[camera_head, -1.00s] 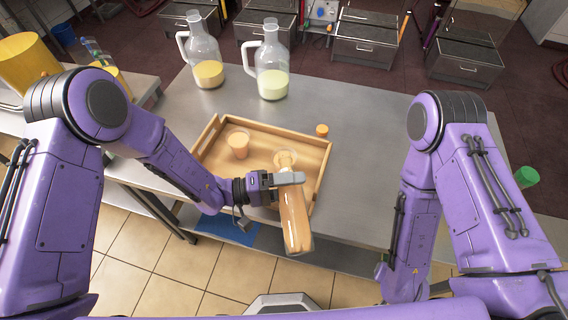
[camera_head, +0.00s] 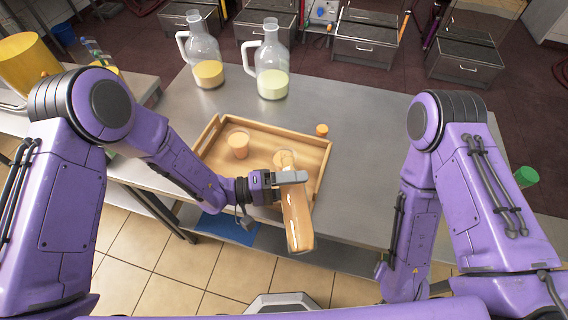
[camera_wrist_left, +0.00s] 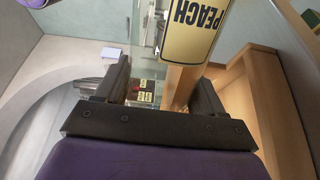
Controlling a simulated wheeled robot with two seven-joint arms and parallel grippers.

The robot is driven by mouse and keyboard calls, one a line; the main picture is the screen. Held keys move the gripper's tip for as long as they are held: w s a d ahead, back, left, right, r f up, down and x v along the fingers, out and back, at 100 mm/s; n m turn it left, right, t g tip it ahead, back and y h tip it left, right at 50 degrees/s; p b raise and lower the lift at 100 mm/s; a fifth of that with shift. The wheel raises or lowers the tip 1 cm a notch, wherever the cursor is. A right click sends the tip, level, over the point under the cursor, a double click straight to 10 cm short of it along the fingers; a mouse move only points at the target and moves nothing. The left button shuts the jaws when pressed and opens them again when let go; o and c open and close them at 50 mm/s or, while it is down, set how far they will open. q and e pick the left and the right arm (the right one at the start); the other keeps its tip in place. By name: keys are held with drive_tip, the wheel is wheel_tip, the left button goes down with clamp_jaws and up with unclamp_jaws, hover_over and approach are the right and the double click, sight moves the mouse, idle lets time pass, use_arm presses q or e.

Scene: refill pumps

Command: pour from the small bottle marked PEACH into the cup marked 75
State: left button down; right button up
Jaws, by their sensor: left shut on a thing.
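My left gripper (camera_head: 291,178) is shut on the small bottle (camera_head: 297,220), which holds peach-coloured liquid. The bottle is tilted, its base toward me and its neck toward the tray. Its yellow label reading PEACH (camera_wrist_left: 194,28) shows upside down in the left wrist view. The bottle's mouth end is at a clear cup (camera_head: 284,157) in the tray; whether they touch, or liquid is flowing, I cannot tell. A second cup (camera_head: 238,145) with peach-coloured content stands to its left. No 75 marking is readable on either cup. My right gripper is not visible.
The wooden tray (camera_head: 212,131) has raised walls and sits on the grey table (camera_head: 365,150). An orange cap (camera_head: 321,130) lies just beyond it. Two large jugs, one with orange liquid (camera_head: 208,74) and one with pale green (camera_head: 272,84), stand behind. The table right of the tray is clear.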

use_arm(q)
drive_tip(key=shift+a, duration=0.3)
drive_tip(key=shift+d+f+b, duration=0.15)
drive_tip(key=shift+f+b, duration=0.25)
drive_tip(key=shift+b, duration=0.05)
drive_tip(key=shift+d+f+m, duration=0.15)
drive_tip(key=shift+d+m, duration=0.05)
drive_tip(key=shift+m, duration=0.3)
drive_tip(key=shift+r, duration=0.2)
drive_tip(key=shift+f, duration=0.1)
